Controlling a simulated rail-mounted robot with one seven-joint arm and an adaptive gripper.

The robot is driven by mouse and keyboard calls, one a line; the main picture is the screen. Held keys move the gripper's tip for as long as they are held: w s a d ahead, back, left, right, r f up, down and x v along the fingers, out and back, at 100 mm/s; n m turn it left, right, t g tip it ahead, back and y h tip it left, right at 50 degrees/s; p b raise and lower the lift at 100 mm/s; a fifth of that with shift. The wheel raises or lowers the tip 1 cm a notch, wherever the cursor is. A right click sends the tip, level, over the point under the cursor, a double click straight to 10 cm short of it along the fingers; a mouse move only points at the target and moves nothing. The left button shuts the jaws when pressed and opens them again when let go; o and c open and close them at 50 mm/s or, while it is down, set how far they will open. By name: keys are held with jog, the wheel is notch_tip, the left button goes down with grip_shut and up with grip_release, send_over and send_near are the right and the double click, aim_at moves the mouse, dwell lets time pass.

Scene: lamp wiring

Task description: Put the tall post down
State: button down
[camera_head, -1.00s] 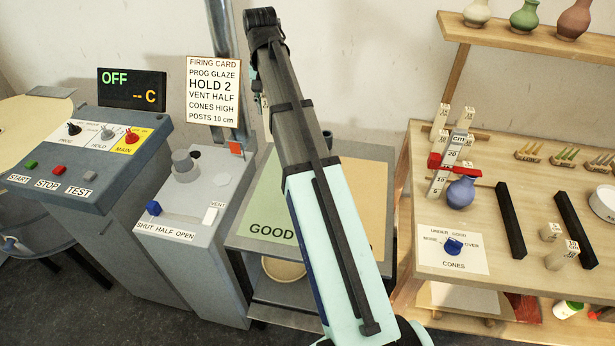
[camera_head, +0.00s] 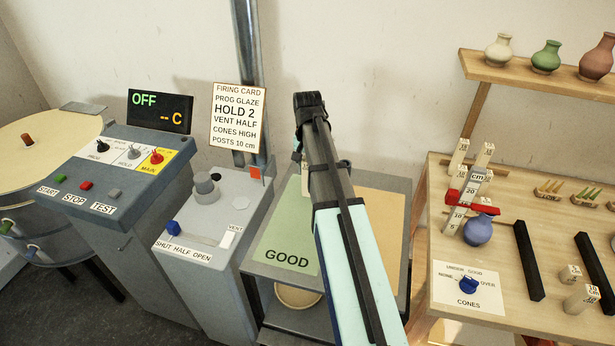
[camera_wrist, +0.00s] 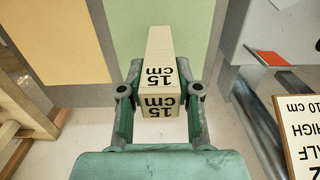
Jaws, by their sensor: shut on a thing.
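My gripper (camera_wrist: 160,92) is shut on a pale square post (camera_wrist: 160,45) marked 15 cm, with a finger on each side of it. In the wrist view the post extends away from the gripper toward the green GOOD mat (camera_wrist: 165,18). I cannot tell whether its far end touches anything. In the head view my arm hides most of the post and gripper. The GOOD mat (camera_head: 285,245) lies on the grey table (camera_head: 258,272), with a tan panel (camera_head: 380,215) to its right.
The grey vent box (camera_head: 205,240) and firing card (camera_head: 238,118) stand left of the mat. A wooden bench (camera_head: 500,240) on the right carries several short posts (camera_head: 582,298), a blue vase (camera_head: 479,230) and dark bars (camera_head: 528,260). The visible green mat looks clear.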

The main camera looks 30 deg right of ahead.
aim_at(307, 179)
jog(key=shift+f+p, duration=0.45)
jog(key=shift+f, duration=2.15)
jog(key=shift+f, duration=0.1)
jog(key=c, duration=0.8)
grip_release()
notch_tip(307, 179, up, 12)
jog(key=shift+r+b, duration=0.2)
jog(key=shift+b, duration=0.95)
